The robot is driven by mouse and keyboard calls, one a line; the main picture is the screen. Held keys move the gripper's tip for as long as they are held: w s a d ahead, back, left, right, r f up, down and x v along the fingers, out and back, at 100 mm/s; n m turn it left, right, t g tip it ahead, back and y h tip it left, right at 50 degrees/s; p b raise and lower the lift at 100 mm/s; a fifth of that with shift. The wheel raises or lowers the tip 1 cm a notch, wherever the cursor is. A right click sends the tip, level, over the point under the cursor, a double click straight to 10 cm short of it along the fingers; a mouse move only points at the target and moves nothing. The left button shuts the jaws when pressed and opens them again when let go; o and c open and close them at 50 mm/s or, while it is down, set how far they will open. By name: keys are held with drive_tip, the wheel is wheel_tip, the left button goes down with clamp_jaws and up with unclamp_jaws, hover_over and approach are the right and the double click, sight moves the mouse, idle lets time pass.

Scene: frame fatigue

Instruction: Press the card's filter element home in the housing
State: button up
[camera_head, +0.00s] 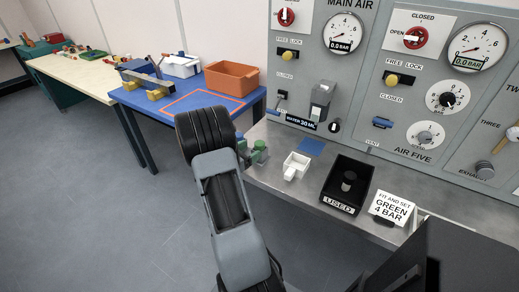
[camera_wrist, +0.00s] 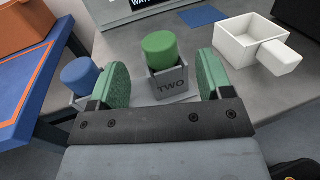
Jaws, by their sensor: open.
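The card (camera_head: 394,208) at the bench's front reads "FIT AND SET GREEN 4 BAR". A green cylindrical element (camera_wrist: 160,50) stands upright in a grey holder (camera_wrist: 171,84) marked TWO, in the wrist view. My gripper (camera_wrist: 162,64) is open, its green-padded fingers apart to either side of that holder in the picture; I see no contact. A blue element (camera_wrist: 80,75) stands in another holder, left of my left finger. In the head view my arm hides most of this area; a green element (camera_head: 260,145) shows beside it. I cannot tell for sure which part is the housing.
A white open box with a handle (camera_head: 296,165) and a black tray marked USED (camera_head: 336,201), holding a dark cylinder (camera_head: 348,181), stand on the bench. A blue patch (camera_head: 311,147) lies behind. The gauge panel (camera_head: 368,95) rises at the back; both gauges read 0.0 BAR. An orange bin (camera_head: 231,79) is on the blue table.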

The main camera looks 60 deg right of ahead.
sight(256, 146)
drive_tip(key=shift+p+x, duration=0.3)
drive_tip(key=shift+x, duration=2.5)
drive_tip(key=c, duration=1)
